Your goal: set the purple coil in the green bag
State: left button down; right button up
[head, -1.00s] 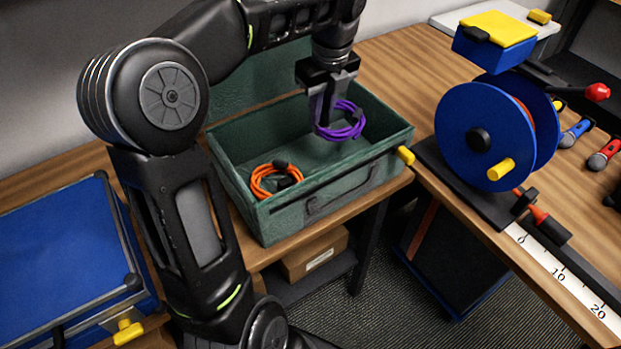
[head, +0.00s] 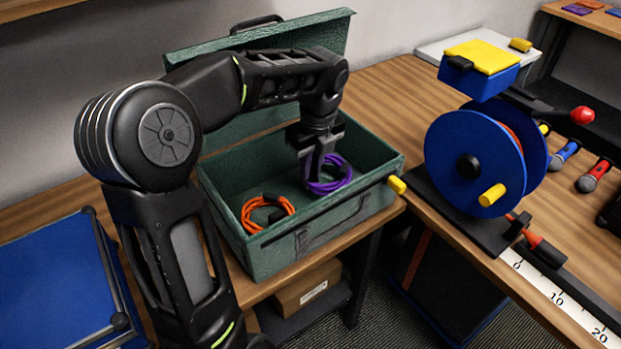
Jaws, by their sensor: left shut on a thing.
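The purple coil (head: 331,176) is a bundled cable loop held in my left gripper (head: 315,178). The gripper points down and is shut on the coil, inside the outline of the open green bag (head: 290,247). Whether the coil touches the bag's floor I cannot tell. The bag is a box-shaped green case with its lid raised at the back. An orange coil (head: 268,212) with a black tie lies in the bag, to the left of the purple coil. My right gripper is not in view.
A blue case (head: 60,280) lies at the left. At the right stand a blue reel (head: 463,150) and a ruler strip (head: 560,298). A yellow-topped blue box (head: 482,70) is above the reel. Microphones lie farther right. Bare wood shows behind the bag's right side.

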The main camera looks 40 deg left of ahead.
aim_at(311, 179)
pick_arm(q)
jog(key=shift+f, duration=1.85)
jog(key=shift+f, duration=0.1)
jog(key=c, duration=1.4)
grip_release()
jog(key=shift+o, duration=0.2)
notch_tip(311, 179, up, 12)
jog(key=d, duration=0.1)
jog(key=shift+s+d+p, duration=0.3)
jog(key=shift+d, duration=0.05)
